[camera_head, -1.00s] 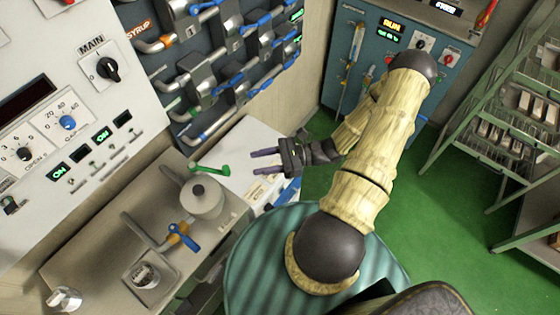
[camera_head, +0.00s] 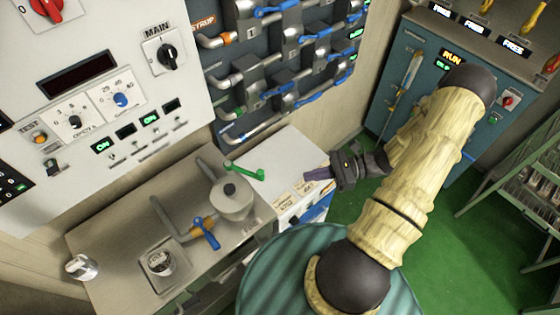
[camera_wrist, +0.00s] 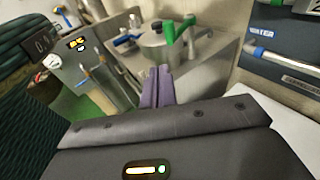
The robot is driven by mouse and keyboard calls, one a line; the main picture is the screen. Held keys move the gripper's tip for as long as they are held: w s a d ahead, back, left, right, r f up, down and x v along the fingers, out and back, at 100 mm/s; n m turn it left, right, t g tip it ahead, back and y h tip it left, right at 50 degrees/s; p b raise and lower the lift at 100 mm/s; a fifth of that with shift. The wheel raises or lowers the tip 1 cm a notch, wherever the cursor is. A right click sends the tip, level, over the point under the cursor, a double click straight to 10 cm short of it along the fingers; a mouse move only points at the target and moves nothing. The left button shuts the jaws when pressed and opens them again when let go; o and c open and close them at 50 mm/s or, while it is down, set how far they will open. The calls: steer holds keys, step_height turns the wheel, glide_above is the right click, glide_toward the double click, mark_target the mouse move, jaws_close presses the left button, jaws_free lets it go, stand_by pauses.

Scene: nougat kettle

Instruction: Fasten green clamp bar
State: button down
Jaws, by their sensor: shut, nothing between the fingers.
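The green clamp bar (camera_head: 244,170) is a bent green bar at the back edge of the round grey kettle (camera_head: 232,205), in the head view. It also shows in the wrist view (camera_wrist: 172,34), near the top centre, ahead of my fingers. My gripper (camera_head: 306,174) is to the right of the bar in the head view, apart from it. Its purple fingers are together and empty, and in the wrist view (camera_wrist: 158,72) they point towards the kettle and bar. I cannot tell whether the bar is fastened.
A blue-handled valve (camera_head: 206,232) stands on the steel counter (camera_head: 110,235) in front of the kettle. A pipe rack with blue levers (camera_head: 285,60) is on the wall behind. A white worktop (camera_head: 290,155) lies beside the kettle. Green floor (camera_head: 450,240) is open at right.

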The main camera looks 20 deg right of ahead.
steer(key=w+a+r+n+g+h, duration=0.5)
steer(key=w+r+n+h, duration=0.4)
steer(key=w+r+h, duration=0.2)
steer(key=shift+w+a+r+n+h+b, duration=0.35)
steer(key=shift+r+h, duration=0.2)
steer(key=shift+h, duration=0.35)
steer(key=s+a+f+p, duration=0.3)
steer(key=s+a+f, duration=0.2)
steer(key=f, duration=0.4)
steer(key=shift+a+f, duration=0.2)
steer(key=shift+a, duration=0.2)
steer(key=shift+s+a, duration=0.1)
